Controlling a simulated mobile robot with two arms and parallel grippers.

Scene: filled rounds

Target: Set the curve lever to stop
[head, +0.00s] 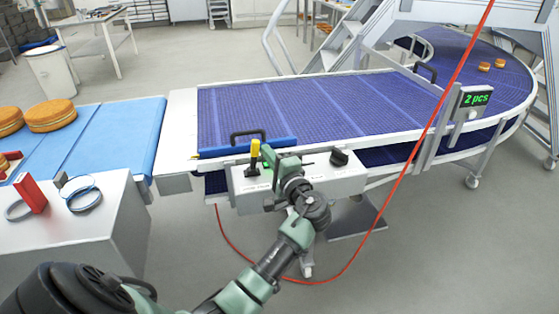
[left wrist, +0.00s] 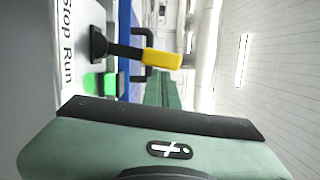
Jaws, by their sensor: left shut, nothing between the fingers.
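The curve lever (head: 255,149), with a yellow grip on a black shaft, stands up from the left part of a pale control box (head: 335,181). In the left wrist view, turned sideways, the lever (left wrist: 161,59) leans slightly toward the "Run" side. The labels "Stop" and "Run" (left wrist: 68,45) are printed beside its black base. A green light (left wrist: 95,83) shows near the "Run" side. My left gripper (head: 276,160) is shut and empty, just right of the lever. A narrow gap shows between them in the wrist view. My right gripper is not in view.
A black knob (head: 339,157) sits on the box's right part. The blue curved conveyor (head: 330,108) runs behind, with a counter display (head: 475,99) reading "2 pcs". A red cable (head: 414,150) crosses in front. A blue belt (head: 118,135) carries round cakes at left.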

